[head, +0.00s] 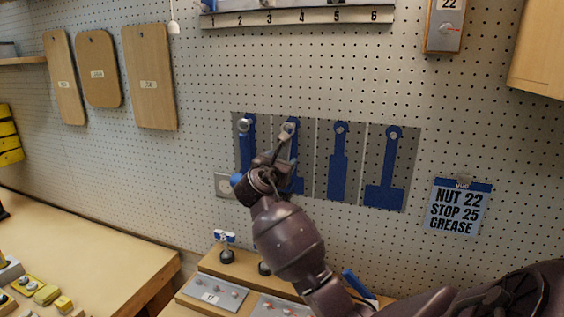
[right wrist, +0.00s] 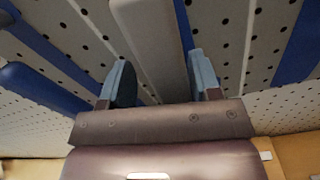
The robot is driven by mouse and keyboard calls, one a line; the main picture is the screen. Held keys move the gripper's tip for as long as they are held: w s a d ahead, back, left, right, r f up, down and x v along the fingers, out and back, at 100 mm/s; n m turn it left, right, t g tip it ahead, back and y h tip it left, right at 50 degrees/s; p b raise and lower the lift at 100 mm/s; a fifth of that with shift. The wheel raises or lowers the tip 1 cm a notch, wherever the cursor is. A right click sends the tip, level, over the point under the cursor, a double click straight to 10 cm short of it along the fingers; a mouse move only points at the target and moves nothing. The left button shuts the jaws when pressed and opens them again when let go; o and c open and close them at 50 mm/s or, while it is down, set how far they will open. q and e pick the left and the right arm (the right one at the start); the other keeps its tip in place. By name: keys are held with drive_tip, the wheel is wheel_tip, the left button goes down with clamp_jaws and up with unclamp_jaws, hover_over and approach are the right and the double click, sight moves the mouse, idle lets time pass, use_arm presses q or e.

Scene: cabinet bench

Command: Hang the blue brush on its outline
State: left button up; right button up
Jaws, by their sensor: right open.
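Four blue outlines on a grey panel (head: 354,145) mark tool places, each with a peg at its top. A grey, round-ended handle (head: 289,129) is at the peg of the second outline (head: 297,182). My open right gripper (head: 272,160) is in front of that outline. In the right wrist view the grey handle (right wrist: 152,40) runs between its two fingers (right wrist: 162,78), with a gap on each side. The tool's lower part is hidden, so I cannot tell if it is the blue brush. A rounded blue part (head: 237,180) shows left of the gripper. My left gripper is not in view.
A ring-topped thing (head: 244,125) is at the first peg. The two right outlines (head: 339,165) (head: 385,180) are bare. Below, a wooden bench shelf (head: 215,265) bears a small stand (head: 227,255) and a blue-handled thing (head: 357,284). A note (head: 457,207) hangs at right.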

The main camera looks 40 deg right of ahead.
drive_tip(key=b+v, duration=0.1)
drive_tip(key=v, duration=0.9)
drive_tip(key=shift+s+a, duration=0.1)
drive_tip(key=shift+a, duration=0.05)
